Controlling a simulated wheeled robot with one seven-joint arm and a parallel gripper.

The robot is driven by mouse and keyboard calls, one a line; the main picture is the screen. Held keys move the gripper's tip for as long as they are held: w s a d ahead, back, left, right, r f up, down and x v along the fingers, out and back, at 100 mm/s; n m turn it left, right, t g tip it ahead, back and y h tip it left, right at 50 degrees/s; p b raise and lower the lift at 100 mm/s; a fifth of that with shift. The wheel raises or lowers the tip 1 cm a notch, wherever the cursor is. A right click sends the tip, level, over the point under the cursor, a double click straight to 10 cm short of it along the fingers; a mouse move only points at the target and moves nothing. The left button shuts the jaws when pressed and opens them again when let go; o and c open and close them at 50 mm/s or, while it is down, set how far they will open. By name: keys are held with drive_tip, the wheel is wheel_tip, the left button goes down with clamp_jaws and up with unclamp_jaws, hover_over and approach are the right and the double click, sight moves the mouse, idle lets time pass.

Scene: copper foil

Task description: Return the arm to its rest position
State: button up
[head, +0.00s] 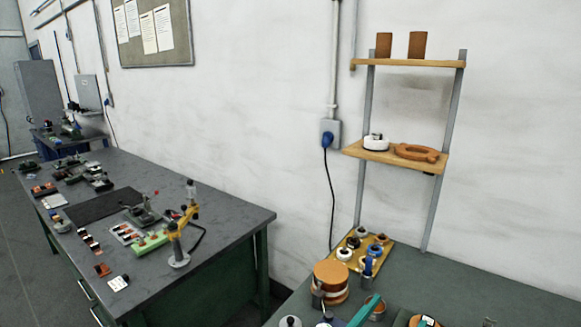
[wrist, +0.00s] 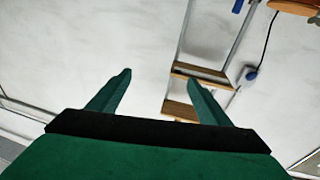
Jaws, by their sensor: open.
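My gripper (wrist: 158,80) shows in the wrist view. Its two green fingers are spread wide apart, with nothing between them. Beyond the fingers are the pale wall (wrist: 90,40) and part of the shelf unit, with wooden boards (wrist: 180,109) just behind the right finger. The fingers look apart from the shelf, but the distance is hard to judge.
The head view shows a wall shelf (head: 365,152) holding a white roll and an orange ring. Below, a dark bench (head: 500,300) carries a tray of spools and a copper-coloured drum (head: 331,277). A cluttered workbench (head: 225,222) stands left. A cord (head: 331,205) hangs between.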

drive_tip(key=s+a+f+n+t+y, duration=0.2)
drive_tip(key=s+a+f+n+y, duration=0.45)
drive_tip(key=f, duration=0.35)
drive_tip(key=s+a+f+n+t+y, duration=0.1)
drive_tip(key=s+a+f+n+y, duration=0.5)
drive_tip(key=f, duration=0.4)
drive_tip(key=s+a+f+m, duration=0.1)
drive_tip(key=s+a, duration=0.2)
drive_tip(key=s, duration=0.4)
drive_tip(key=s+a+f+m+g+y, duration=0.1)
drive_tip(key=s+a, duration=0.1)
drive_tip(key=s, duration=0.5)
drive_tip(key=s+a+f+m, duration=0.2)
drive_tip(key=s+a, duration=0.1)
drive_tip(key=s, duration=0.4)
drive_tip(key=shift+s+a, duration=0.35)
